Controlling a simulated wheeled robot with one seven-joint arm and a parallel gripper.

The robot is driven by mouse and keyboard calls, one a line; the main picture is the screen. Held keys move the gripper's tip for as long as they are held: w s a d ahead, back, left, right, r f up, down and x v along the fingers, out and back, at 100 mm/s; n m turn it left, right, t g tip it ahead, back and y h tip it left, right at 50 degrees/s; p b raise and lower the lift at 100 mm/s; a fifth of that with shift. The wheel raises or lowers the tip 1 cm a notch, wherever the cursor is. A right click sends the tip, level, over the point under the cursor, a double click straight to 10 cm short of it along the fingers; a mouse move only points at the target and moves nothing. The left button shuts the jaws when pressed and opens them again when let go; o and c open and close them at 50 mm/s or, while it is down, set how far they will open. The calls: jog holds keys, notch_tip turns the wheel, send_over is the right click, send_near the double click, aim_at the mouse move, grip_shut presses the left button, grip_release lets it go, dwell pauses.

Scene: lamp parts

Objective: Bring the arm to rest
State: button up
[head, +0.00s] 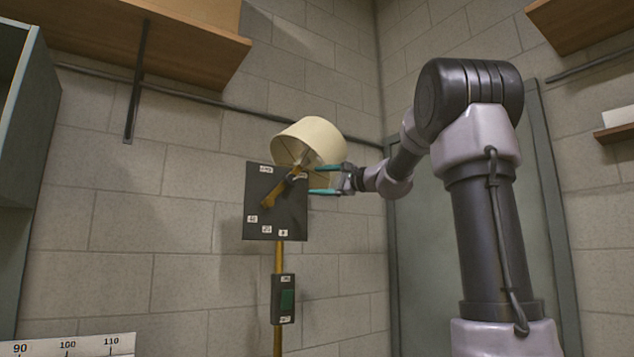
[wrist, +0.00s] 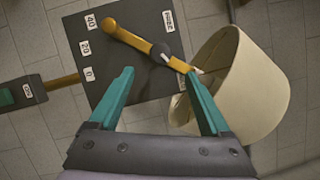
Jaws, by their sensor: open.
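My gripper (head: 318,180) is open, with two teal fingers apart and nothing between them. It also shows in the wrist view (wrist: 163,100), in front of the dark panel. The lamp has a cream shade (head: 318,137), tilted, at the top of a brass arm (head: 272,195). In the wrist view the shade (wrist: 245,85) is at the right and the brass arm (wrist: 130,38) crosses the panel to a dark knob. The dark panel (head: 258,222) carries small white number labels. I cannot tell whether a fingertip touches the shade or arm.
A brass pole (head: 278,258) below the panel bears a dark box with a green switch (head: 287,299). Wooden shelves (head: 180,45) hang at the upper left and right. A grey cabinet (head: 25,120) stands at the left. A ruler strip (head: 70,346) shows at the lower left.

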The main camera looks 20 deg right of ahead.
jog(key=s+a+f+n+g+h, duration=0.2)
jog(key=s+a+f+n+g, duration=0.1)
jog(key=s+f, duration=0.55)
jog(key=s+a+f+n+g+h, duration=0.2)
jog(key=s+a+f+g, duration=0.15)
jog(key=s+f, duration=0.5)
jog(key=s+d+f+n+h, duration=0.2)
jog(key=s+f+h, duration=0.1)
jog(key=s+f, duration=0.4)
jog(key=s+d+f+n+g+h, duration=0.1)
jog(key=s+d+f+n+h, duration=0.1)
jog(key=s+f, duration=0.5)
jog(key=shift+s+d+f+h, duration=0.4)
jog(key=shift+s+d+h, duration=0.1)
jog(key=shift+d+h, duration=0.15)
